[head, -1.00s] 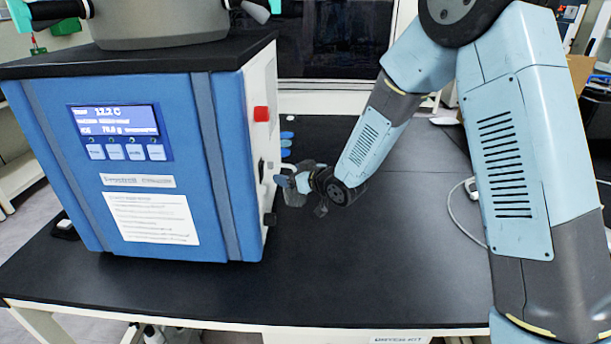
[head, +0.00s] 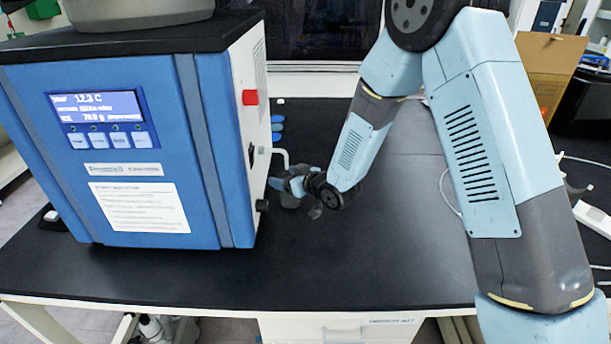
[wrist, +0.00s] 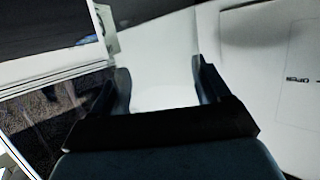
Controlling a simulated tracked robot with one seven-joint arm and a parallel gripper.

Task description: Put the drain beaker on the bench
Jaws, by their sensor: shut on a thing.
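The drain beaker (head: 290,199) is a small grey, see-through vessel at the right side of the blue freeze dryer (head: 110,160). It is largely covered by my gripper (head: 280,186), which is shut on it. The beaker is close to the white drain pipe (head: 283,154) on the dryer's side. I cannot tell whether the beaker touches the bench (head: 330,265). In the wrist view my gripper (wrist: 163,88) has its two dark fingers either side of a pale, washed-out area, and the beaker's outline there is unclear.
The black bench top is clear in front of and right of my gripper. Small blue items (head: 277,128) stand behind it by the dryer. A red button (head: 250,97) is on the dryer's side. A cardboard box (head: 548,70) is at the far right.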

